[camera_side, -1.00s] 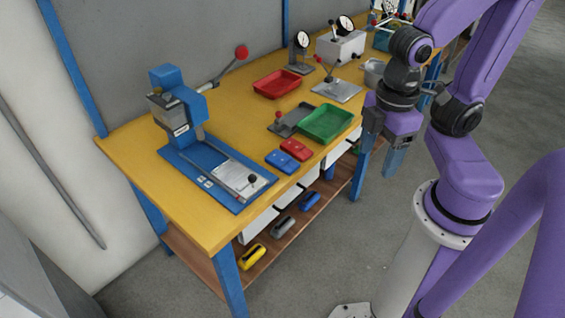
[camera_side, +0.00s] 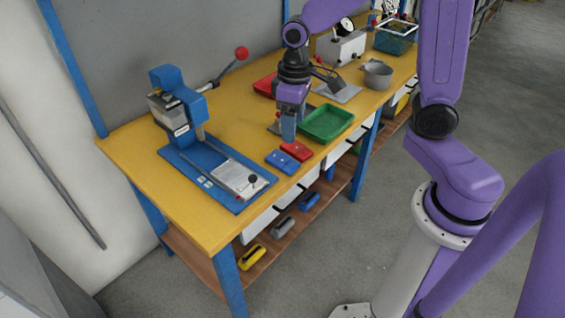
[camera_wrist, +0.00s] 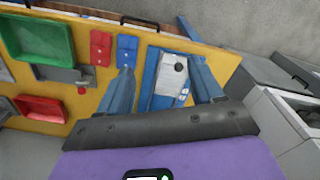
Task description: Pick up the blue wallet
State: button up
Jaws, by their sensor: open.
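The blue wallet (camera_side: 281,162) lies flat on the yellow bench near its front edge, just beside the red wallet (camera_side: 297,150). My gripper (camera_side: 289,138) is above the bench, pointing down, with its fingertips a little above and behind the two wallets in the side view. In the wrist view the blue wallet (camera_wrist: 127,50) shows just beyond the tip of the left finger, with the red wallet (camera_wrist: 101,48) left of it. My gripper (camera_wrist: 162,66) is open there, its fingers wide apart with nothing held between them.
A green tray (camera_side: 327,123) stands right of the wallets, with a red tray (camera_side: 265,86) farther back. A blue press (camera_side: 178,105) on a blue base plate (camera_side: 176,158) stands to the left. Several small items lie on the lower shelf (camera_side: 300,218).

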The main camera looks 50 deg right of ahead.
aim_at(282, 160)
jog(key=w+d+f+m, duration=0.4)
jog(key=w+d, duration=0.3)
jog(key=w, duration=0.2)
jog(key=shift+m, duration=0.3)
notch_tip(282, 160, down, 17)
jog(key=shift+w+d+f, duration=0.1)
jog(key=shift+w, duration=0.05)
jog(key=c, duration=0.7)
